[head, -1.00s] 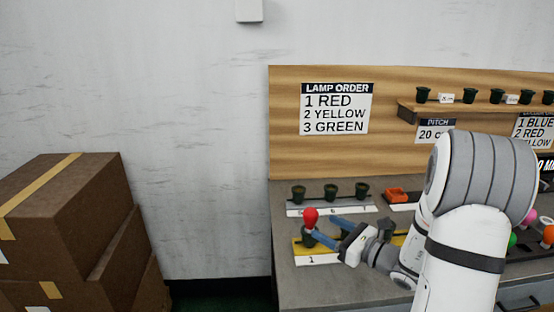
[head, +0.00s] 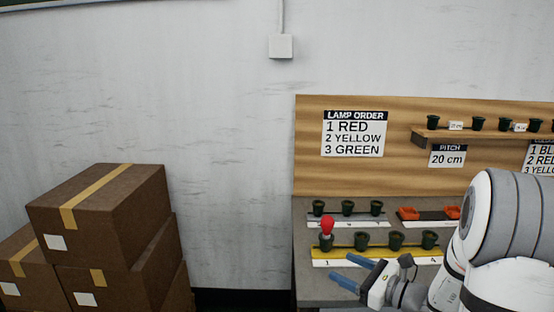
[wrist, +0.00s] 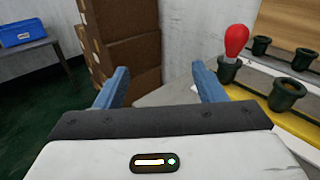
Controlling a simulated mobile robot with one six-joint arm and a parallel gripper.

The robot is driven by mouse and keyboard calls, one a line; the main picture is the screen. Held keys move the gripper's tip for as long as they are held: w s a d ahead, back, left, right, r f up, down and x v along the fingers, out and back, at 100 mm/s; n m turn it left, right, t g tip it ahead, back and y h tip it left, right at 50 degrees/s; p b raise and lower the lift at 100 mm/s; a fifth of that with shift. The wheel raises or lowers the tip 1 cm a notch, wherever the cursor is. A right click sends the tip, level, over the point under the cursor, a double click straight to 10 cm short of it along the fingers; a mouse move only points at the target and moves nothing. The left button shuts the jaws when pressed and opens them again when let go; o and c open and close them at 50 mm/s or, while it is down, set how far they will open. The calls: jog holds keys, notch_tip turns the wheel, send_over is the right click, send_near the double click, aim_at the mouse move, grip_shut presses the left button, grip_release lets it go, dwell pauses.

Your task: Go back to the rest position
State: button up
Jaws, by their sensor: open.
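My gripper (head: 350,271) is open and empty, with two blue fingers, low over the front of the bench in the head view. It also shows in the wrist view (wrist: 160,88), with nothing between the fingers. A red lamp (head: 327,226) stands upright in the first dark green socket (head: 326,243) of the yellow strip (head: 345,255). The red lamp also shows in the wrist view (wrist: 236,42), to the right of the right finger and apart from it.
Several sockets stand on the yellow strip and on a grey strip (head: 350,221) behind it. Orange parts (head: 408,214) lie farther right. Stacked cardboard boxes (head: 105,215) stand left of the bench. A blue bin (wrist: 22,32) shows at the wrist view's upper left.

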jog(key=s+a+r+n+g+h+p, duration=0.2)
jog(key=s+a+r+n+g+p, duration=0.1)
jog(key=s+a+n+g, duration=0.35)
jog(key=s+a+r+n+g+h+p, duration=0.25)
jog(key=s+a+r+n+g, duration=0.2)
jog(key=s+n, duration=0.45)
jog(key=s+d+r+n+t+h+p, duration=0.2)
jog(key=s+d+r+n+h+p, duration=0.4)
jog(key=d+n+h, duration=0.2)
jog(key=shift+s+d+n, duration=0.3)
jog(key=shift+d+n, duration=0.05)
jog(key=shift+n, duration=0.7)
